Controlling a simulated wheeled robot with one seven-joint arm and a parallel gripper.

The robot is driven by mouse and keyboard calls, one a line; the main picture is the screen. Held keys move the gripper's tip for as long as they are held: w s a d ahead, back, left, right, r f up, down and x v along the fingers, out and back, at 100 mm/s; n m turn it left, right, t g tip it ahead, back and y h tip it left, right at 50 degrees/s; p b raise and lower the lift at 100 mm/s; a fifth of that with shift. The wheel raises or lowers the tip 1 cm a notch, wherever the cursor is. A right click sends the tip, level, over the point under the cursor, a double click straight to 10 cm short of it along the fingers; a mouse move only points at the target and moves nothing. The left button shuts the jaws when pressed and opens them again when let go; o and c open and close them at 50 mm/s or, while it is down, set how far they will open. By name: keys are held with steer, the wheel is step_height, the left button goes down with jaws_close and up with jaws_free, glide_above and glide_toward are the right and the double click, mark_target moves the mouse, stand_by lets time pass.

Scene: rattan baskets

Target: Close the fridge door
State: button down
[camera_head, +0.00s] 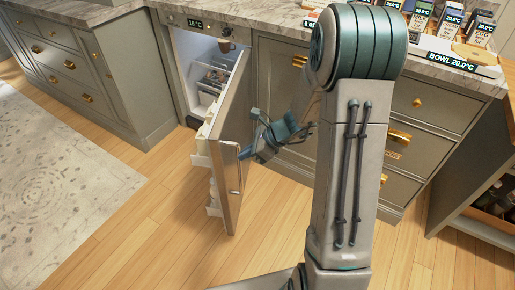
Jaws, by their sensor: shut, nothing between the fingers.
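The fridge (190,60) is built in under the counter, and its lit inside shows shelves with items. Its door (230,170) stands open, swung out into the room, with its hinge side at the right. White shelves line the door's inner face on the left. My gripper (243,155) is shut and empty. It is at the right, outer side of the door, close to its free edge; I cannot tell if it touches. My arm covers part of the cabinets behind.
Grey cabinets with brass handles (400,136) flank the fridge. The wood floor (140,225) left of the door is clear. A pale rug (55,165) lies at the far left.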

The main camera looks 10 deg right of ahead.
mark_target(222, 158)
steer(key=shift+w+a+f, duration=0.1)
steer(key=shift+w+a, duration=0.2)
steer(key=shift+a, duration=0.45)
steer(key=shift+w+a+f, duration=0.15)
steer(key=shift+w+a, duration=0.15)
steer(key=shift+a, duration=0.4)
steer(key=shift+w+a+f, duration=0.1)
steer(key=shift+w+a, duration=0.2)
steer(key=shift+a, duration=0.45)
